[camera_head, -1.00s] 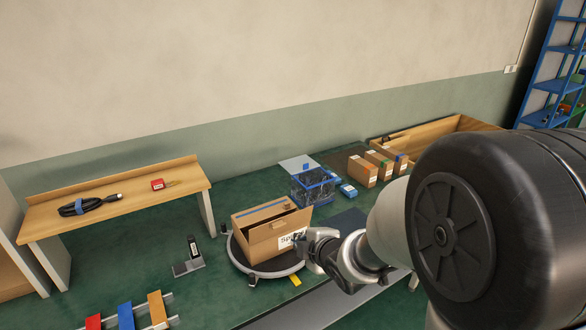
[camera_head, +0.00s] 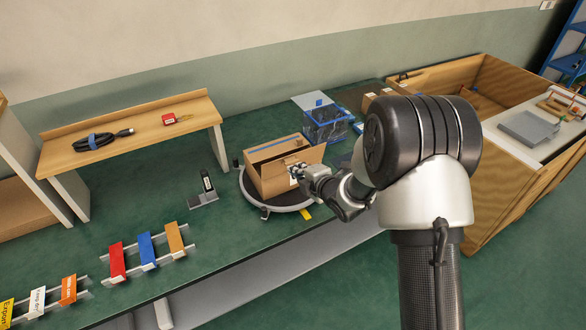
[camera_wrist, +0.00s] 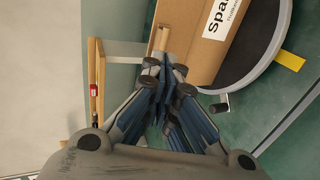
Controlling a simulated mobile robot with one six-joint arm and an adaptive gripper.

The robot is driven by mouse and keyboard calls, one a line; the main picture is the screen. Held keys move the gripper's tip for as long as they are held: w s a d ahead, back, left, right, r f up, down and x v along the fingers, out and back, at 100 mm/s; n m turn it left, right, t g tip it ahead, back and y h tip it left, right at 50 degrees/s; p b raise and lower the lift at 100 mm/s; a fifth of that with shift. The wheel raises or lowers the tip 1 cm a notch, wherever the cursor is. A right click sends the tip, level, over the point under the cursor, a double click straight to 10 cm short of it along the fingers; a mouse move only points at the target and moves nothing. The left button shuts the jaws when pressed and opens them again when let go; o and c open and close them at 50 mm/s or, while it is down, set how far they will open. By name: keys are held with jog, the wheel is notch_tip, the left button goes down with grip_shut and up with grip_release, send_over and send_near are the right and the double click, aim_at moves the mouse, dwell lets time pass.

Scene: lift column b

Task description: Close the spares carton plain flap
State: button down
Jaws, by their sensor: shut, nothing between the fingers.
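The brown spares carton (camera_head: 265,182) stands on a round dark turntable (camera_head: 286,203) with a pale rim. A plain brown flap (camera_head: 308,156) stands up along its near side, and the gap behind it shows the top partly open. The far top flap (camera_head: 272,146) carries a blue strip. My gripper (camera_head: 298,171) is shut and empty at the carton's near, labelled side. In the wrist view the closed fingertips (camera_wrist: 164,72) are beside the carton (camera_wrist: 203,60), close to a light brown cardboard edge (camera_wrist: 160,40). I cannot tell whether they touch it.
A yellow tab (camera_head: 305,214) sticks out at the turntable's near edge. A blue-edged clear bin (camera_head: 325,122) stands behind the carton. A small stand (camera_head: 203,198) is to its left, and a raised wooden shelf (camera_head: 150,130) farther left. A large wooden crate (camera_head: 500,190) is at right.

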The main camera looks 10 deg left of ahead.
aim_at(286, 161)
jog(key=x, duration=0.4)
jog(key=shift+r, duration=0.15)
jog(key=shift+w+r+p, duration=0.15)
jog(key=shift+r+p, duration=0.05)
jog(key=shift+p, duration=0.35)
jog(key=shift+a+g, duration=0.1)
jog(key=shift+g, duration=0.3)
